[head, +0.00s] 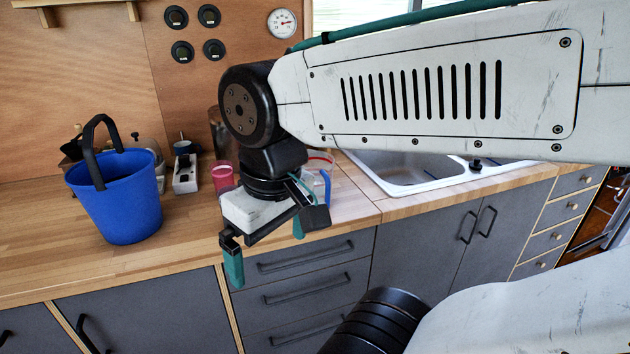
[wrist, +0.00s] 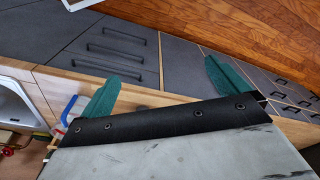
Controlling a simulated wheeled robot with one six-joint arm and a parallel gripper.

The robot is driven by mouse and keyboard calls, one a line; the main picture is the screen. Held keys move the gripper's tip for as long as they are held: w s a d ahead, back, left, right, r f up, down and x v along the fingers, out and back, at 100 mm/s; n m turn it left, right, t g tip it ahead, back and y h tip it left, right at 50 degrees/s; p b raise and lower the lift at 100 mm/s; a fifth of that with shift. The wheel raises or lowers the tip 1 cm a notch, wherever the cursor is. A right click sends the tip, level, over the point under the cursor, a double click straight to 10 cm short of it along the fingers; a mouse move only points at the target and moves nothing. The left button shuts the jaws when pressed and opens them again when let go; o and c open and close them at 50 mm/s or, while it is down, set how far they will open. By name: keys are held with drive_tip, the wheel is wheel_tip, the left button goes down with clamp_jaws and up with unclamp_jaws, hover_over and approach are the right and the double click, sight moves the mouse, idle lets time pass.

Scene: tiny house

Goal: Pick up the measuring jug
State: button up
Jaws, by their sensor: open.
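What looks like the measuring jug, clear with a red rim and a blue handle (head: 326,186), stands on the counter just behind my gripper, by the sink. My wrist and gripper hide much of it. In the wrist view its blue handle (wrist: 69,108) shows at the left edge of my gripper body, outside the fingers. My gripper (head: 265,248) is open and empty, with its teal fingers pointing down at the counter's front edge. In the wrist view the fingers (wrist: 170,76) stand wide apart with drawers and floor beyond.
A blue bucket (head: 120,205) with a raised black handle stands on the counter at the left. A pink cup (head: 222,178) and a white power strip (head: 186,173) are behind my gripper. The sink (head: 400,172) is to the right. Counter between bucket and gripper is clear.

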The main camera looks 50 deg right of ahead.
drive_tip(key=shift+d, duration=0.15)
drive_tip(key=c, duration=0.6)
drive_tip(key=m+g, duration=0.1)
drive_tip(key=m, duration=2.2)
hover_over(325, 173)
drive_tip(key=shift+w+a+r, duration=0.1)
drive_tip(key=shift+a+r, duration=0.1)
drive_tip(key=shift+r, duration=0.15)
drive_tip(key=shift+r+m, duration=0.1)
drive_tip(key=shift+m, duration=0.5)
drive_tip(key=shift+f, duration=0.45)
drive_tip(key=shift+d+f, duration=0.2)
drive_tip(key=shift+f, duration=3.3)
